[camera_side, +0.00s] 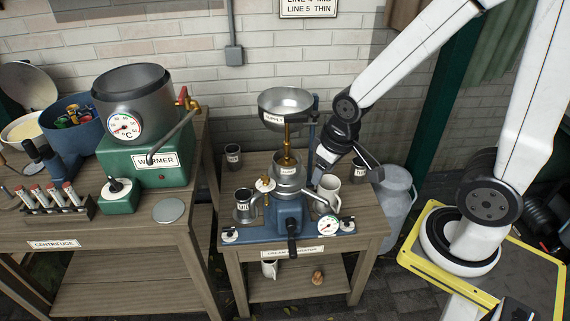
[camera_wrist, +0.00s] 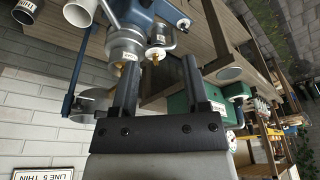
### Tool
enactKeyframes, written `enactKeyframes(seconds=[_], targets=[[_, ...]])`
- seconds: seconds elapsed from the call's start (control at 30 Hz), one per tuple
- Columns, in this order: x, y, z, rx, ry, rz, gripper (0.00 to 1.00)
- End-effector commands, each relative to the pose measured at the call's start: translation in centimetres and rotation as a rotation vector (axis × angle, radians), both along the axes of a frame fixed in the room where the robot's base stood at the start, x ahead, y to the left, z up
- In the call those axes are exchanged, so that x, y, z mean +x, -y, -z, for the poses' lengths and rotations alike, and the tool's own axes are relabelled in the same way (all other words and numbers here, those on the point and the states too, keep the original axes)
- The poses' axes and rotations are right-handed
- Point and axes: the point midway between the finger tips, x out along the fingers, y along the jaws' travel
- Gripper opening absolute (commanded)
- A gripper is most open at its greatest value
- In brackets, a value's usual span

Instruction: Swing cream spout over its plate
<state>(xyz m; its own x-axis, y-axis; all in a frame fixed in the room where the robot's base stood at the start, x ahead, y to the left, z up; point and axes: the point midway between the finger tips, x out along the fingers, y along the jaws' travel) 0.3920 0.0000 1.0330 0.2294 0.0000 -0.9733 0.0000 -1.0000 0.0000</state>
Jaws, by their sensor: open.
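The cream separator (camera_side: 290,215) stands on the small wooden table, with a blue base, a metal bowl body and a supply bowl (camera_side: 285,104) on top. In the wrist view a short labelled spout with a brass tip (camera_wrist: 155,58) sticks out from its metal body (camera_wrist: 124,45); I cannot read whether it is the cream spout. My gripper (camera_wrist: 157,75) is open, its two fingers spread with the spout showing between or just beyond the tips; contact cannot be told. In the side view my gripper (camera_side: 346,172) is right of the separator's body. I cannot tell which plate belongs to the spout.
The green warmer (camera_side: 145,155) is on the left bench; a milk can (camera_side: 394,203) stands right.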

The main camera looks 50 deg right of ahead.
Motion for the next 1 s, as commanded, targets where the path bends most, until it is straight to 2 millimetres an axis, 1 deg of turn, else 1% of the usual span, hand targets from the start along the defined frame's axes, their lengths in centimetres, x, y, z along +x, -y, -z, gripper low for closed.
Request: enactKeyframes(seconds=[0.03,0.07,0.23,0.37,0.47,0.67,0.8,1.0], targets=[[0.0,0.0,0.0,0.0,0.0,0.0,0.59],[0.0,0.0,0.0,0.0,0.0,0.0,0.64],[0.4,-0.1,0.0,-0.004,-0.006,-0.016,0.64],[1.5,-0.2,0.1,-0.016,-0.026,-0.06,0.64],[2.9,-0.3,0.2,-0.031,-0.053,-0.12,0.64],[6.8,-0.8,0.9,-0.074,-0.128,-0.287,0.64],[9.6,-1.2,1.7,-0.104,-0.186,-0.415,0.64],[13.3,-1.8,3.3,-0.143,-0.271,-0.596,0.64]])
